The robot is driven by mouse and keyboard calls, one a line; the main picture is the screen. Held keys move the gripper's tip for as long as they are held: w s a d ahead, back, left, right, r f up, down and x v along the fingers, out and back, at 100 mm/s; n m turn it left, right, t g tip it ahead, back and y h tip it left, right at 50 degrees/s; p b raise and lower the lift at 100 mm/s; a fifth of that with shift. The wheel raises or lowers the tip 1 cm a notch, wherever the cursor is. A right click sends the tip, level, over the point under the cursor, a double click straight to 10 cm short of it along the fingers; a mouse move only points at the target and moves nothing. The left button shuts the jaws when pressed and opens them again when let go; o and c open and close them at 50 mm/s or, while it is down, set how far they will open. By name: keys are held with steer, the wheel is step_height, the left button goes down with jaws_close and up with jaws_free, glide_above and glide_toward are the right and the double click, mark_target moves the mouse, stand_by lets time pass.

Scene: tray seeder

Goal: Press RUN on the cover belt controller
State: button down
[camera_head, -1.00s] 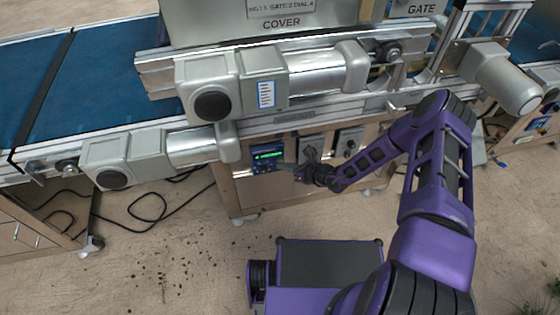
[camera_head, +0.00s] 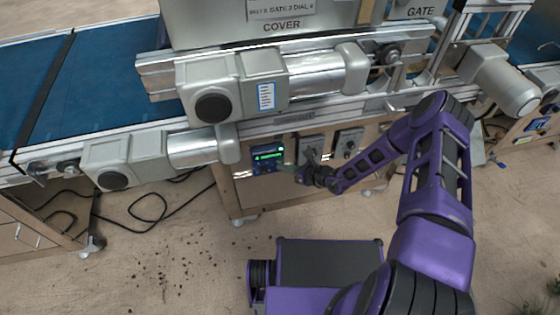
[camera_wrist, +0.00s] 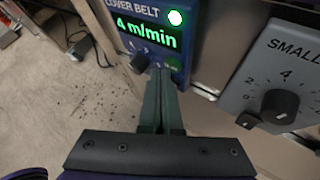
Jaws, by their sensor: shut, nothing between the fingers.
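The cover belt controller (camera_wrist: 187,40) is a blue box with a lit green display reading "4 m/min" and a glowing round lamp (camera_wrist: 176,18) at its upper right. A dark knob (camera_wrist: 140,63) sits below the display. A green patch, perhaps the RUN button, shows at the lower right, partly hidden by my fingers. My gripper (camera_wrist: 163,78) is shut and empty, its tips at the controller's lower front. I cannot tell whether they touch it. The controller also shows in the head view (camera_head: 267,157), left of my gripper (camera_head: 298,173).
A grey dial box marked "SMALL" (camera_wrist: 290,60) stands to the right, its black knob (camera_wrist: 280,106) close to my fingers. In the head view, grey motors (camera_head: 212,100) and the belt frame overhang the controller. Black cables (camera_head: 150,207) lie on the open floor at left.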

steer(key=shift+s+d, duration=0.1)
steer(key=shift+s, duration=0.3)
steer(key=shift+s+d+p, duration=0.25)
steer(key=shift+s+p, duration=0.25)
steer(key=shift+s, duration=0.3)
steer(key=shift+s+d+p, duration=0.2)
steer(key=shift+s+p, duration=0.25)
steer(key=shift+s, duration=0.35)
steer(key=shift+s+d+p, duration=0.25)
steer(key=shift+s+p, duration=0.25)
steer(key=shift+s, duration=0.3)
